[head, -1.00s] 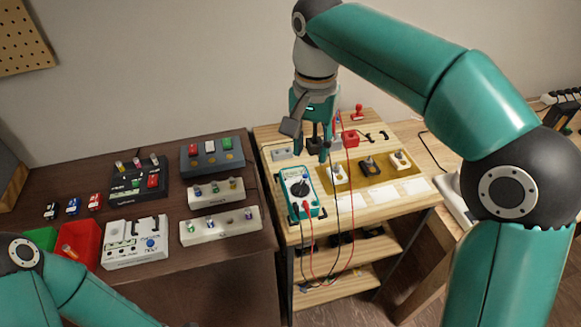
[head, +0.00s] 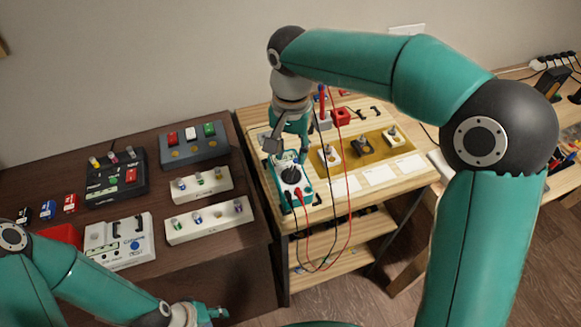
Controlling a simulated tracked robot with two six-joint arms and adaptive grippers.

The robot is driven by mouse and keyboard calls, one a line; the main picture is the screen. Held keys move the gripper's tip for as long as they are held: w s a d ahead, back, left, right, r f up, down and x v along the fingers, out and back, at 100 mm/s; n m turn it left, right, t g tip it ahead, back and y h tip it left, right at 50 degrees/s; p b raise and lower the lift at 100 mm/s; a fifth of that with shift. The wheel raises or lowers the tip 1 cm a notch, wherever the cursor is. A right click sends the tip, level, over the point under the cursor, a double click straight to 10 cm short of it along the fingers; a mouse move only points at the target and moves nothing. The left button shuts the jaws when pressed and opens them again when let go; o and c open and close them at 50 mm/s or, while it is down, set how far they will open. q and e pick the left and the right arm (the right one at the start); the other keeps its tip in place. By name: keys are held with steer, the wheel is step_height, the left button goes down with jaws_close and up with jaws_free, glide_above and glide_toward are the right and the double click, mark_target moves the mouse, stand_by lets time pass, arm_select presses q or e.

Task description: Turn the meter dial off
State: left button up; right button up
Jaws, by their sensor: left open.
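The meter (head: 307,197) is a teal and white box on the light wooden bench, with a black round dial (head: 291,175) on its face. Red and black leads plug into its near end. My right gripper (head: 288,152) hangs over the meter's far end, just behind the dial, with its fingers apart and nothing seen between them. It hides part of the meter's far end. I cannot tell whether it touches the meter. My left gripper (head: 212,313) is low at the bottom edge, open, away from the meter.
Red and black leads (head: 345,215) loop down in front of the bench. Right of the meter is a yellow-brown tray (head: 378,149) with several switches. The dark table (head: 150,188) at left holds switch boxes and white connector strips.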

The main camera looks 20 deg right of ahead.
mark_target(291, 172)
step_height(291, 172, down, 6)
steer(key=shift+r, duration=0.1)
stand_by(0.4)
jaws_close()
